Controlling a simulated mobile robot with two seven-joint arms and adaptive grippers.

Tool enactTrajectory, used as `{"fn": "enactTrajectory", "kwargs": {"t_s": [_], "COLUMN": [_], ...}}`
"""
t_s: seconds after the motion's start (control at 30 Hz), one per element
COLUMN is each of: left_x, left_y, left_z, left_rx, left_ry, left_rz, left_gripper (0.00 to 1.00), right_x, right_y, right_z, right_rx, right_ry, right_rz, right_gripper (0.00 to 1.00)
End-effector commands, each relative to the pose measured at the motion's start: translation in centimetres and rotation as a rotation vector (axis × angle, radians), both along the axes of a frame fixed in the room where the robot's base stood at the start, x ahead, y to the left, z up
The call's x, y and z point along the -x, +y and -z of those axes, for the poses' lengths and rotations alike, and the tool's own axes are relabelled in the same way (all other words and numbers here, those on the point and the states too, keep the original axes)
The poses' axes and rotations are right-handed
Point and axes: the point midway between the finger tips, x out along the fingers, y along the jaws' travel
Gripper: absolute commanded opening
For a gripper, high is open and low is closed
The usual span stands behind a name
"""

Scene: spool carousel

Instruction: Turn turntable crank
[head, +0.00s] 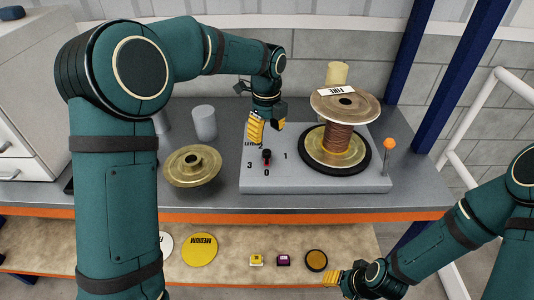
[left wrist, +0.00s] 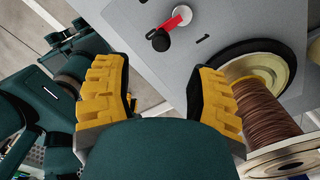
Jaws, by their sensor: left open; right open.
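The grey turntable base (head: 318,181) stands on the bench and carries a round black-rimmed platter (head: 362,164). A spool of brown thread (head: 339,138), its top flange labelled FINE, stands upright on the platter. A small red and black crank-like handle (head: 266,155) sits on the base among the marks 3, 0 and 1; it also shows in the left wrist view (left wrist: 172,27). An orange ball on a thin post (head: 389,144) rises at the base's right edge. My left gripper (head: 267,126) is open and empty above the handle, apart from it. My right gripper (head: 335,281) is open, low at the right.
An empty gold spool (head: 192,167) and a grey cylinder (head: 204,123) stand left of the base. A pale yellow cylinder (head: 337,73) is behind the thread spool. The lower shelf holds a yellow MEDIUM disc (head: 199,250) and small items. A blue post (head: 455,75) rises at the right.

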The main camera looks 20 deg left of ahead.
Motion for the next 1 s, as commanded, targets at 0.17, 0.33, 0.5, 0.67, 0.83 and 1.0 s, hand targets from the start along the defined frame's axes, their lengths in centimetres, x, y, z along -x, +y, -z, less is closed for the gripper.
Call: {"fn": "enactTrajectory", "kwargs": {"t_s": [0.17, 0.33, 0.5, 0.67, 0.83, 1.0], "left_x": [0.1, 0.0, 0.0, 0.0, 0.0, 0.0], "left_y": [0.0, 0.0, 0.0, 0.0, 0.0, 0.0], "left_z": [3.8, 6.5, 8.0, 8.4, 8.4, 8.4], "left_rx": [-0.001, 0.000, 0.000, 0.000, 0.000, 0.000], "left_ry": [0.003, 0.002, -0.001, -0.001, -0.001, -0.001], "left_rz": [0.000, -0.001, -0.001, -0.001, -0.001, -0.001], "left_gripper": [0.57, 0.57, 0.57, 0.57, 0.57, 0.21], "right_x": [0.2, 0.3, 0.4, 0.4, 0.5, 0.4], "right_y": [0.0, 0.1, 0.1, 0.1, 0.1, 0.1], "right_z": [0.8, 1.2, 1.4, 1.4, 1.4, 1.4], "right_rx": [-0.001, -0.002, -0.002, -0.002, -0.002, -0.002], "right_ry": [0.005, 0.008, 0.010, 0.011, 0.011, 0.010], "right_rz": [-0.004, -0.006, -0.008, -0.008, -0.008, -0.008], "right_gripper": [0.47, 0.47, 0.47, 0.47, 0.47, 0.47]}}
